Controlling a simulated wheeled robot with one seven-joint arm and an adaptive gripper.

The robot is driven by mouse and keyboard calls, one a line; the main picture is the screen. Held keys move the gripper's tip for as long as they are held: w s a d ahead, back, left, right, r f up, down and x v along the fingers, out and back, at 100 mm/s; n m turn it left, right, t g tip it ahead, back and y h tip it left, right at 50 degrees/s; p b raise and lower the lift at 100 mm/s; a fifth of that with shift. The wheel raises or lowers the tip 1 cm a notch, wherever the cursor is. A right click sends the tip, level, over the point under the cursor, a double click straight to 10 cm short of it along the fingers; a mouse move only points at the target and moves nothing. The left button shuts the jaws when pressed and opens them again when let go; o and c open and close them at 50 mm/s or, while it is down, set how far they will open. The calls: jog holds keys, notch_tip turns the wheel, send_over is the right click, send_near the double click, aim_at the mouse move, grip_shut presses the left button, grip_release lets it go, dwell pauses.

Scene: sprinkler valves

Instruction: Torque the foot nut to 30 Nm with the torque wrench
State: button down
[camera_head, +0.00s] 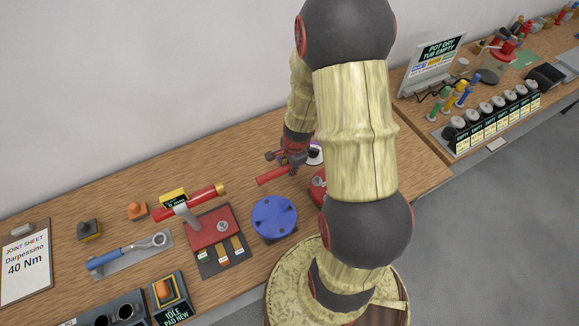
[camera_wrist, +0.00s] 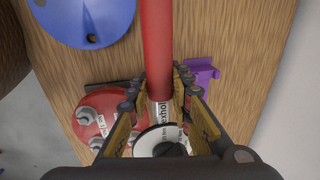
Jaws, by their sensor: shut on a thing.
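My gripper (camera_head: 293,160) is shut on a red rod (camera_head: 273,175) with a white label, held above the bench; it runs up between the fingers in the wrist view (camera_wrist: 157,45). A blue wrench (camera_head: 128,252) with a ring end lies on a grey mat at the left. A red round plate with silver nuts (camera_wrist: 100,118) shows in the wrist view. I cannot tell which nut is the foot nut.
A blue disc (camera_head: 262,216) stands between the red block and my arm. A purple bracket (camera_wrist: 203,75) lies right of my fingers. A joint sheet (camera_head: 25,262) reads "Darpessino 40 Nm". Several bottles stand at far right.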

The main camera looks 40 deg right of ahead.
jog(key=shift+r, duration=0.25)
jog(key=shift+r+p, duration=1.85)
jog(key=shift+p, duration=0.2)
jog(key=shift+f, duration=0.1)
